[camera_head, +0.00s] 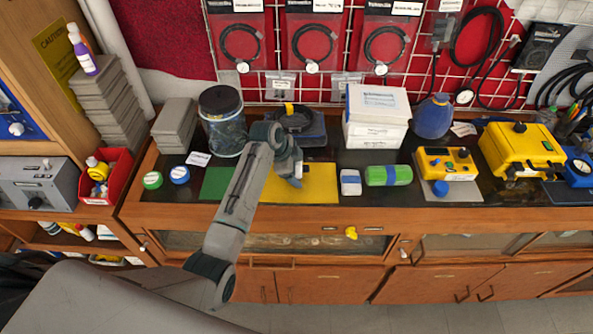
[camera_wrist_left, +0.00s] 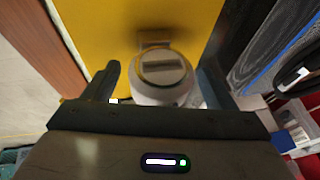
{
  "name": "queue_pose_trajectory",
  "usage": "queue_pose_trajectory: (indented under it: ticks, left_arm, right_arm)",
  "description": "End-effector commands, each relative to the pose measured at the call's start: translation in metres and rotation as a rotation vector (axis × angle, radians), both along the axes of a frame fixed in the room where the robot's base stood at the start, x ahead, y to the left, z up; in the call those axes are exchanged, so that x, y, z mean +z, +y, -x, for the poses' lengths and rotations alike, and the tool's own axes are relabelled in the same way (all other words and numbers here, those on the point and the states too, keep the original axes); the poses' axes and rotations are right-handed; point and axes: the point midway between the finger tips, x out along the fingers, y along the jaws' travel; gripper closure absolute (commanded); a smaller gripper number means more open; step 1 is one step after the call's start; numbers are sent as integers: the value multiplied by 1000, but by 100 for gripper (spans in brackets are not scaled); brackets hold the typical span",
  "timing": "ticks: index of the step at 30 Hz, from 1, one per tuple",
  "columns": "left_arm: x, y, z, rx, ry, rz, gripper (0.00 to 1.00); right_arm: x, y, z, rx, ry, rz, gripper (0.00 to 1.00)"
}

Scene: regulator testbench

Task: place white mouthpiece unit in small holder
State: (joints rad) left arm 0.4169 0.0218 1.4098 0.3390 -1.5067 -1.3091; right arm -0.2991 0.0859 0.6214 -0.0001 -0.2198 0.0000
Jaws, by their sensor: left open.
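In the head view my left gripper (camera_head: 291,172) points down over the yellow mat (camera_head: 320,186) and hides most of the unit. I cannot make out with certainty which thing is the small holder. My right gripper is not in view.
A white box (camera_head: 376,115) is to the right. A green-and-blue block (camera_head: 388,175) and a yellow meter (camera_head: 446,162) are along the front. A green mat (camera_head: 215,184) lies bare.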

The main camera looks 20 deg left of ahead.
Motion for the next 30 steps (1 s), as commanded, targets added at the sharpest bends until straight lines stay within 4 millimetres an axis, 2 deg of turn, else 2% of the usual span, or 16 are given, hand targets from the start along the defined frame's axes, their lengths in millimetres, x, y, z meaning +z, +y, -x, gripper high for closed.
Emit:
queue_pose_trajectory:
  ticks: [2,3,9,12,22,26,29,30]
  left_arm:
    - [0,0,0,0,0,0,21]
    - [0,0,0,0,0,0,25]
    - [0,0,0,0,0,0,65]
    - [1,0,0,0,-1,0,80]
    - [5,0,-1,0,-3,0,80]
    - [16,0,-1,-1,-5,0,80]
    - [33,0,-2,-1,-9,-1,80]
    - [33,0,7,0,-3,-1,80]
  right_arm:
    - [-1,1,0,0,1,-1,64]
    - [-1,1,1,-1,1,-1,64]
    - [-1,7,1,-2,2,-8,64]
    - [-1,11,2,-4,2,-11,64]
    - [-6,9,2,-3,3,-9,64]
    - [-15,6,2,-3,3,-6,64]
    - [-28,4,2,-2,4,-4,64]
    - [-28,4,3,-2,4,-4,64]
